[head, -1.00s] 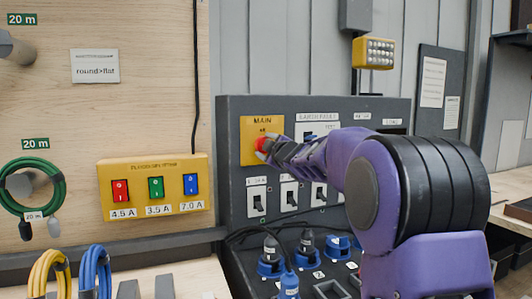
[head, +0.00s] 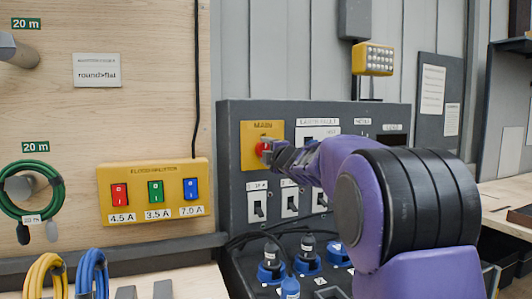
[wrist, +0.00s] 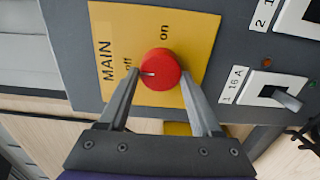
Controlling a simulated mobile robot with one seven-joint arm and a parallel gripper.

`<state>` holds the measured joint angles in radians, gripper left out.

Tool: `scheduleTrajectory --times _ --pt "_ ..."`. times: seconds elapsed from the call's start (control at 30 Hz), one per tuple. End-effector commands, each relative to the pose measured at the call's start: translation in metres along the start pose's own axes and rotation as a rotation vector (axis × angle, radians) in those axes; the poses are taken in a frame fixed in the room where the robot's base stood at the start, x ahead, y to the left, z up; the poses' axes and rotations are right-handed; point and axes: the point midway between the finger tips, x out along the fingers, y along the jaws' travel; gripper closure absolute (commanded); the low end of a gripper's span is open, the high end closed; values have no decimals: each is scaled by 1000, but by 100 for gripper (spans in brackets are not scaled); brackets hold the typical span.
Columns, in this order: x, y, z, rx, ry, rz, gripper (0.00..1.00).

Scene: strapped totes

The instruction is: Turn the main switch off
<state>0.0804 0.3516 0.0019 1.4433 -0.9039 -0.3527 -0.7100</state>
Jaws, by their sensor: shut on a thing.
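The main switch is a round red knob (head: 262,149) on a yellow plate (head: 277,131) marked MAIN, on the dark panel. In the wrist view the red knob (wrist: 161,66) stands between the two fingers of my gripper (wrist: 160,80), with the finger ends against its sides. My gripper (head: 266,151) is shut on it. The knob's white mark points left in the wrist view, roughly at the "off" label and away from "on". The arm covers part of the panel right of the knob.
Several small breaker switches (head: 259,210) sit below the main switch. Blue plugs (head: 271,270) and black cables are under them. A yellow box (head: 155,194) with red, green and blue switches is on the wooden wall at left.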

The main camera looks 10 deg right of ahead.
Motion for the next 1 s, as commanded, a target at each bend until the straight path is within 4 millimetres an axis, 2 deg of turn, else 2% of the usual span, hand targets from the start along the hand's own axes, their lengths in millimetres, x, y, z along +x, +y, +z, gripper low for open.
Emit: scheduleTrajectory --times 0.37,0.4,0.53,1.0 --pt "0 0 0 -6 1 0 90" --pt "0 0 0 -6 0 0 27" --pt "0 0 0 -5 0 0 5" --pt "0 0 0 -4 0 0 5"
